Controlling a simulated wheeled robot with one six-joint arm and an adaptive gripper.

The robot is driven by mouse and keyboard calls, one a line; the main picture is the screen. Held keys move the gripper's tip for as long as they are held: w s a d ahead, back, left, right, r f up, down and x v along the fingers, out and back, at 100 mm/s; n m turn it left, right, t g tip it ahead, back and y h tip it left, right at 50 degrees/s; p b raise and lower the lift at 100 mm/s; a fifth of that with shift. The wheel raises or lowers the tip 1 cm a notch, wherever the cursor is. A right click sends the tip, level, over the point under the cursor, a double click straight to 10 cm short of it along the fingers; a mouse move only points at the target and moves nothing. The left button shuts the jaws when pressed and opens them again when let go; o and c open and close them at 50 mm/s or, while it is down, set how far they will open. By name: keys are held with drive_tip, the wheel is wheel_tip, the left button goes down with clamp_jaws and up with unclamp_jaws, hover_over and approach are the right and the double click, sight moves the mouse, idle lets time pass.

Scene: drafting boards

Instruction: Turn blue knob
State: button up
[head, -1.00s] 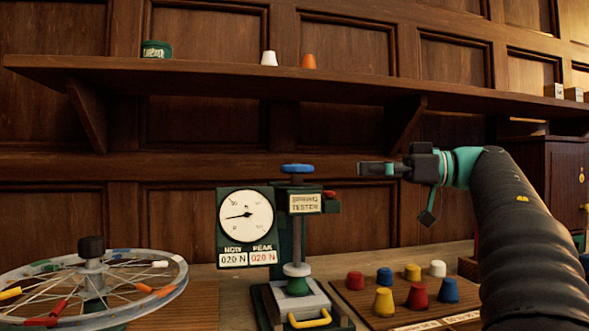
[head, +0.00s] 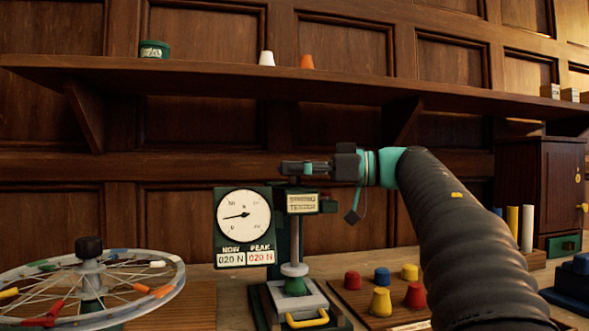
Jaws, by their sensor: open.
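The spring tester (head: 303,203) stands on the bench in the middle of the head view. It has a white round dial (head: 243,217), and its NOW and PEAK readouts both show 020 N. My gripper (head: 292,168) is level at the top of the tester, with its fingers pointing left. It is open, and its fingers cover the place of the blue knob. The blue knob is hidden behind or between the fingers, and I cannot tell whether they touch it.
A spoked wheel (head: 90,283) lies at the left. A board with coloured plugs (head: 415,296) is right of the tester, partly behind my arm. A wooden shelf (head: 220,80) runs above. A small cabinet (head: 522,190) stands at the right.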

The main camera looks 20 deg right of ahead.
drive_tip(key=c, duration=1.1)
drive_tip(key=shift+c, duration=0.2)
drive_tip(key=shift+m+t+h, duration=0.3)
drive_tip(key=shift+m+t, duration=0.1)
drive_tip(key=shift+t, duration=0.1)
drive_tip(key=m+t+h, duration=0.1)
drive_tip(key=m+t, duration=0.1)
drive_tip(key=shift+s+t+h, duration=0.1)
drive_tip(key=shift+t+h, duration=0.2)
drive_tip(key=m+t+h, duration=0.3)
drive_tip(key=t+h, duration=0.1)
drive_tip(key=shift+a+m, duration=0.1)
drive_tip(key=shift+m, duration=0.2)
drive_tip(key=shift+m+t+h, duration=0.6)
drive_tip(key=shift+m+h, duration=0.4)
drive_tip(key=shift+h, duration=0.45)
drive_tip(key=shift+m+t+h, duration=0.6)
drive_tip(key=shift+m+h, duration=0.4)
drive_tip(key=shift+h, duration=0.45)
drive_tip(key=shift+m+h, duration=0.4)
drive_tip(key=shift+h, duration=0.2)
